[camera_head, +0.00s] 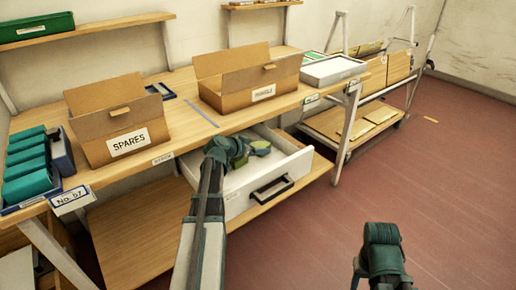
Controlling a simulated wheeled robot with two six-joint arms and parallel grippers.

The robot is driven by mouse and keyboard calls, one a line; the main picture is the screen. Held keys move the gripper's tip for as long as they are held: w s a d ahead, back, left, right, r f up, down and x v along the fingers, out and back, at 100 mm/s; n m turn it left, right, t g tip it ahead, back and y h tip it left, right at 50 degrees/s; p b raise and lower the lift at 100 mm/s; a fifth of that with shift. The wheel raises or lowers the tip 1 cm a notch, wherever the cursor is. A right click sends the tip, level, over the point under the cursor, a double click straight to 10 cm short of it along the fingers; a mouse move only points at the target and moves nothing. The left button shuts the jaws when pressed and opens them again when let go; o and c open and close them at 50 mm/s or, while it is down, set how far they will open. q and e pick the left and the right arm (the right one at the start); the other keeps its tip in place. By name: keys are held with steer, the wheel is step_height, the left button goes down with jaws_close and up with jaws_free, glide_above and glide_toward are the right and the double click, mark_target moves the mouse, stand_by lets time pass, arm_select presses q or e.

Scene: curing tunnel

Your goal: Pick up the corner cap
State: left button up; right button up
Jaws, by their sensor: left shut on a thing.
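My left gripper (240,152) reaches into the open white drawer (241,203) under the bench top. It is shut on a small olive-green piece (241,161), which looks like the corner cap; the fingers hide part of it. A second green piece (261,147) shows just right of the fingertips, inside the drawer; I cannot tell whether the two touch. My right gripper (384,245) is low at the right over the red floor, away from the bench, and its fingers cannot be made out clearly.
A SPARES box (128,142) and a second labelled open box (263,93) stand on the bench. Teal items fill a bin (64,158) at the left. A white tray (333,69) is at the bench's right end. A cart (335,126) with cartons stands beyond.

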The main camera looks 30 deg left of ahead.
arm_select(q)
steer(key=shift+s+r+p, duration=0.1)
steer(key=shift+r+p, duration=0.5)
steer(key=shift+r, duration=0.05)
steer(key=s, duration=0.1)
steer(key=s+d, duration=0.1)
steer(key=s, duration=0.2)
steer(key=shift+d+f, duration=0.15)
steer(key=shift+d, duration=0.25)
step_height(320, 180, up, 14)
steer(key=p, duration=1.3)
steer(key=shift+w+p, duration=0.25)
steer(key=shift+p, duration=0.05)
steer(key=shift+a, duration=0.1)
